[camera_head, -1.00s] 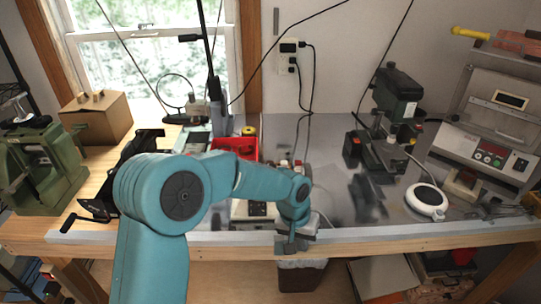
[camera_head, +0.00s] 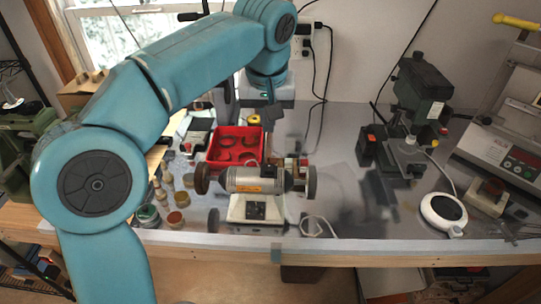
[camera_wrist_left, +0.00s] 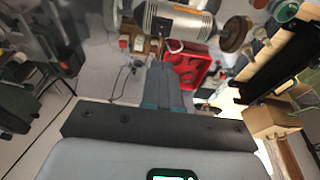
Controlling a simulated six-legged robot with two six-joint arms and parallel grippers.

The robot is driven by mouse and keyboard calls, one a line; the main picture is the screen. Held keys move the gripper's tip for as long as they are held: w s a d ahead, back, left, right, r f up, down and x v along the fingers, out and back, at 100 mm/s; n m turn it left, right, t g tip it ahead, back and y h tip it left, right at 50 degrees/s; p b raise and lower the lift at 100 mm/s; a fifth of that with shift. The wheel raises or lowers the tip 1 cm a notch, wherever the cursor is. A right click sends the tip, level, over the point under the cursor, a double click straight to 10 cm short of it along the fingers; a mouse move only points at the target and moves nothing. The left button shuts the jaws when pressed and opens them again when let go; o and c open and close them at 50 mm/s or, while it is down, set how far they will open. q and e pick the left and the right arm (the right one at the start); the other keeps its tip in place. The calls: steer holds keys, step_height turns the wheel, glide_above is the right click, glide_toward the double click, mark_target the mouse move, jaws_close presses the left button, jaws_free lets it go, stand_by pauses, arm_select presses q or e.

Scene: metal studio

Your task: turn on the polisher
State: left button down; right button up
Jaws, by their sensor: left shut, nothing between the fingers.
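My left gripper (camera_head: 268,154) points down above and just behind the polisher, shut and empty. Its closed fingers also show in the left wrist view (camera_wrist_left: 162,68). My right gripper is not in view.
A red tray (camera_head: 220,160) sits behind the polisher. Small jars (camera_head: 176,220) stand to its left. A drill press (camera_head: 420,95) and a white round device (camera_head: 443,212) are to the right.

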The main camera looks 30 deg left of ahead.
arm_select(q)
glide_toward(269, 169)
steer(key=x, duration=0.5)
steer(key=shift+w+f, duration=0.2)
steer(key=shift+f, duration=0.05)
steer(key=shift+s+f, duration=0.1)
steer(key=shift+f, duration=0.25)
steer(key=shift+s+f, duration=0.1)
steer(key=shift+s, duration=0.1)
steer(key=shift+w+f, duration=0.1)
steer(key=shift+w, duration=0.1)
